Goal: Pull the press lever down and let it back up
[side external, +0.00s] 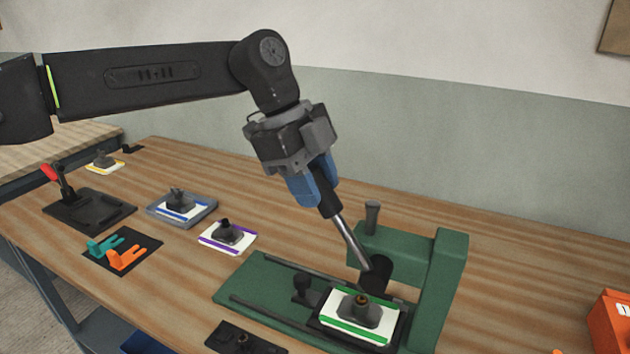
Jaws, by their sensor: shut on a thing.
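The green press (452,262) stands on the wooden table at the lower right. Its lever (350,240) is a silver rod with a black grip, rising from a dark hub (377,270) and leaning up to the left. My gripper (318,188), with blue fingers, points down and right and is shut on the lever's black grip. The fingers hide the upper part of the grip. A white plate with green stripes (335,301) and a grey mould piece (358,317) on it sits on the press bed, below the hub.
A purple-striped plate (212,239), a blue-striped plate on a grey tray (156,212), a mat with teal and orange pieces (97,262) and a red-handled clamp (50,175) lie left. An orange bin (608,325) stands right. Table behind the press is clear.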

